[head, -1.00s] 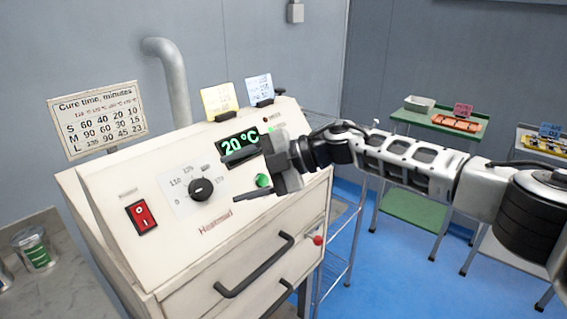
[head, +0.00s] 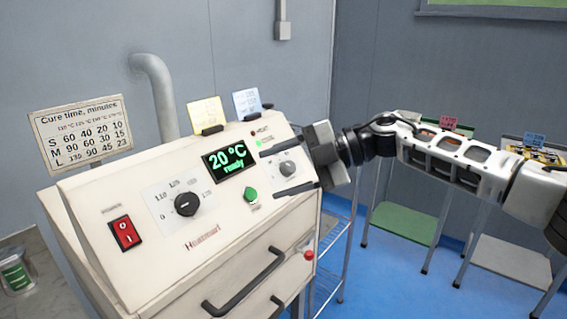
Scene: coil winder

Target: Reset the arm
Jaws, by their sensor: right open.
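My right arm (head: 455,160) reaches in from the right side of the head view. My right gripper (head: 292,176) is open and empty, its two dark fingers pointing left in front of the right part of the oven's control panel. A small grey knob (head: 286,168) shows between the fingers; I cannot tell whether they touch it. My left gripper is not in view.
A cure time chart (head: 82,130) and yellow (head: 206,113) and blue (head: 247,102) cards stand on top of the oven. Black drawer handles (head: 245,284) stick out in front. A wire rack (head: 335,250) and tables with trays stand at the right. Blue floor (head: 395,275) is open there.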

